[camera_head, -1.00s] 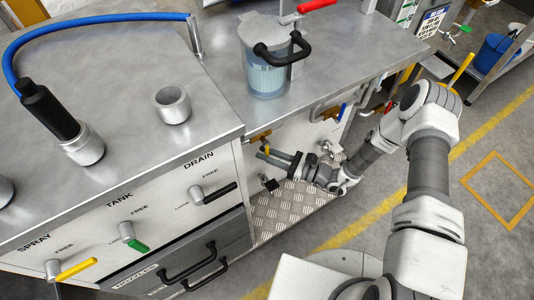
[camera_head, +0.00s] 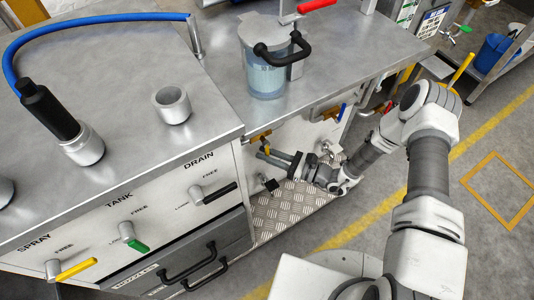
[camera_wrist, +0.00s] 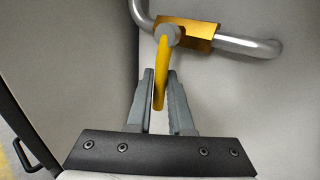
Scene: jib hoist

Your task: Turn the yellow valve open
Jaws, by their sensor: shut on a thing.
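The yellow valve has a yellow lever (camera_wrist: 160,60) that hangs down, slightly tilted, from a grey hub on a brass body (camera_wrist: 197,33). The body sits on a bent steel pipe. In the head view the brass body (camera_head: 260,136) shows under the worktop edge, and the lever is small and partly hidden there. My gripper (camera_wrist: 160,76) has one finger on each side of the lever's lower part and is shut on it. In the head view my gripper (camera_head: 264,156) reaches in from the right, below the worktop.
A cabinet front with yellow, green and black handles (camera_head: 220,193) stands to the left. A jug (camera_head: 265,65) with a black handle stands on the worktop. A red lever (camera_head: 317,4) and a blue lever (camera_head: 342,111) are nearby. A tread plate (camera_head: 290,208) lies below my gripper.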

